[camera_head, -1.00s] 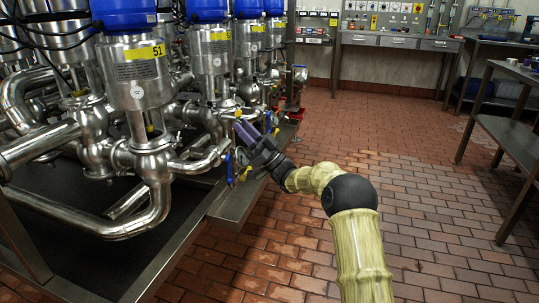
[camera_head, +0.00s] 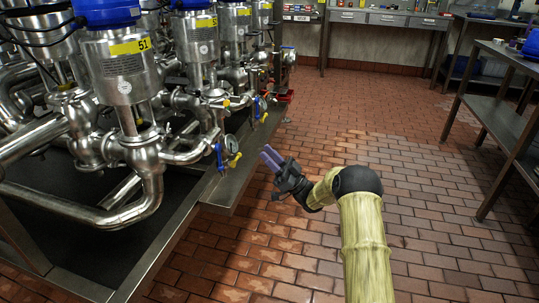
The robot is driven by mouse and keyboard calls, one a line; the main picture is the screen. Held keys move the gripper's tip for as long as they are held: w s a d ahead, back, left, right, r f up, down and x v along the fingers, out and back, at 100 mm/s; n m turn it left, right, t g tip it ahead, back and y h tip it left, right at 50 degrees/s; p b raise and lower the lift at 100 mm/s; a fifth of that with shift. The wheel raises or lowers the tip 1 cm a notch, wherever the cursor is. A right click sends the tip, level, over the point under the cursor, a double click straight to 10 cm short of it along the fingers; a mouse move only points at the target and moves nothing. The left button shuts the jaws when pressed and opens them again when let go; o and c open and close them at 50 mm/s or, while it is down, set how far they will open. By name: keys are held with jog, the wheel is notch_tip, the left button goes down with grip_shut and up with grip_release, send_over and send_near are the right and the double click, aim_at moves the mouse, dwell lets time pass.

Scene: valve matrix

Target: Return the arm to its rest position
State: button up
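My gripper (camera_head: 269,157) is near the middle of the head view, with purple fingers and a dark body. It is over the tiled floor, just right of the valve rack's edge, and touches nothing that I can see. The fingers look close together, but the view is too small to tell whether there is a gap. My arm runs in from the bottom in yellowish sleeves with a black joint. The valve matrix (camera_head: 122,70) of steel valves with blue tops fills the left side. A blue-handled valve (camera_head: 219,155) and a yellow handle (camera_head: 235,160) sit at its near edge.
The rack's steel ledge (camera_head: 226,190) runs along the left of my gripper. Brick-tiled floor (camera_head: 430,180) is open to the right. A metal table (camera_head: 500,125) stands at the right, and a workbench (camera_head: 385,18) lines the back wall.

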jog(key=shift+a, duration=0.1)
jog(key=w+a+r+m+t+h+p, duration=0.1)
jog(key=w+r+m+t+h+p, duration=0.25)
jog(key=m+t+h, duration=0.6)
jog(key=s+d+f+m+g+h+p, duration=0.1)
jog(key=s+d+g+h+p, duration=0.1)
jog(key=s+d+g+h, duration=0.35)
jog(key=s+d+f+m+g+h+p, duration=0.1)
jog(key=s+d+g+h, duration=0.2)
jog(key=s+h, duration=0.55)
jog(key=s+d+f+m+g+h+p, duration=0.15)
jog(key=s+g, duration=0.65)
jog(key=s, duration=1.4)
jog(key=w+p+v, duration=0.3)
jog(key=p+v, duration=1.5)
jog(key=p, duration=0.1)
jog(key=w+r+p+v, duration=0.1)
jog(key=w+p+v, duration=0.3)
jog(key=p+v, duration=1.5)
jog(key=shift+r+p, duration=0.4)
jog(key=shift+r, duration=0.05)
